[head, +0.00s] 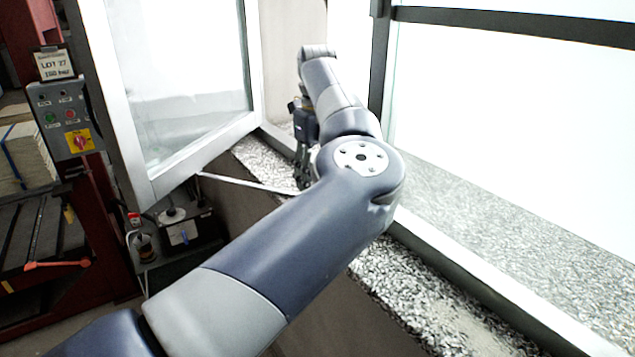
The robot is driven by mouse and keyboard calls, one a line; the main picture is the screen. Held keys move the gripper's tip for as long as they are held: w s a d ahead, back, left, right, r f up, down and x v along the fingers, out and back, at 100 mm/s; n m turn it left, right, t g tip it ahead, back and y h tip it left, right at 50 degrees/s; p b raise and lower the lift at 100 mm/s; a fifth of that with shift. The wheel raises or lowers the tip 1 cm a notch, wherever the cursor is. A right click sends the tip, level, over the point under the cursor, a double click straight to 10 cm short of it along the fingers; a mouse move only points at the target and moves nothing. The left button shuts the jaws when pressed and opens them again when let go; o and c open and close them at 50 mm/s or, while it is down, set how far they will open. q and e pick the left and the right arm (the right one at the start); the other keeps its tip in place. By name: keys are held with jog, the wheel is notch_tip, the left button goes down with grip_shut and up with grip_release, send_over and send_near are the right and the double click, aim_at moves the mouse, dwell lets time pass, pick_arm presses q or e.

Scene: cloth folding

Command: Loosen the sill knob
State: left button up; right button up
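My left arm comes in from the lower left and reaches across to the speckled stone sill (415,295). My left gripper (301,168) points down at the sill near the open window's foot, beside the end of a thin pale stay bar (245,183). Its fingers are small, dark and partly covered by my own arm, so I cannot tell whether they are open or shut. I cannot make out the sill knob; the spot at the fingertips is partly hidden by my arm. My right gripper is not in view.
A white-framed window sash (130,120) stands open at the left of my gripper. A dark-barred window frame (510,22) runs along the right. A grey control box (68,118) with buttons and a red machine stand at the far left. The near sill is bare.

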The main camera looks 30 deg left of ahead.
pick_arm(q)
notch_tip(320, 180, up, 10)
jog(key=shift+r, duration=0.2)
dwell(0.5)
